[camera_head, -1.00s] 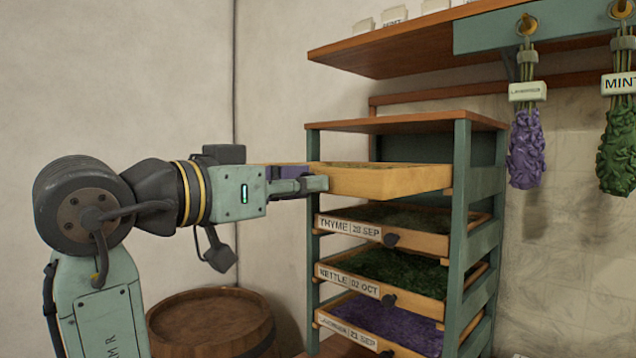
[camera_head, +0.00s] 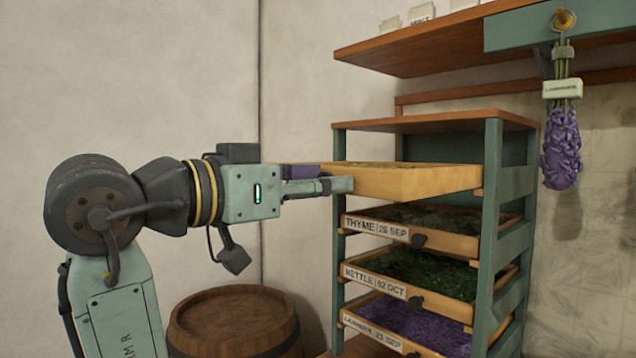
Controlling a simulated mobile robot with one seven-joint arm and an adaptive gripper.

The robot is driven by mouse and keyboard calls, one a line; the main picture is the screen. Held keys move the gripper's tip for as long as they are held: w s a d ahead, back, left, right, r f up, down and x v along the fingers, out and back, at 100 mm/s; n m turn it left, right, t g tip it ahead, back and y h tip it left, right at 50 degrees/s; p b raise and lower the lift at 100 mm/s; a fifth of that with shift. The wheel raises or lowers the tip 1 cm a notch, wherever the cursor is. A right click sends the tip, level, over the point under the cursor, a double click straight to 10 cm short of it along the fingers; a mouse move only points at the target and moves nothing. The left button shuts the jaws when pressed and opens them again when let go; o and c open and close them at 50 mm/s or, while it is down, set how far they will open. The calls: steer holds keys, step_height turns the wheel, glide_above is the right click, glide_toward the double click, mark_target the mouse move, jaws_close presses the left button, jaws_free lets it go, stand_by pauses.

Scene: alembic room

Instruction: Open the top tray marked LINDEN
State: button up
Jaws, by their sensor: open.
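The top tray (camera_head: 425,184) is pale wood with dark green herbs in it. It sits in the top level of the green rack and sticks out past the front posts to the left. No LINDEN label is readable; its front is largely hidden behind my gripper. My gripper (camera_head: 340,185) is level at the front of the tray, its fingers overlapping the tray's near side in the picture. It is open; its far finger and any contact with the tray or its knob are hidden.
Below are trays marked THYME (camera_head: 415,232), NETTLE (camera_head: 410,288) and a purple lavender tray (camera_head: 405,325), all seated in the green rack (camera_head: 492,200). A barrel (camera_head: 235,320) stands below my arm. A shelf (camera_head: 430,45) and a hanging lavender bunch (camera_head: 561,150) are above and to the right.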

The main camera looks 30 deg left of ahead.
steer(key=shift+s, duration=0.1)
steer(key=v, duration=1.2)
steer(key=shift+f, duration=0.1)
stand_by(0.3)
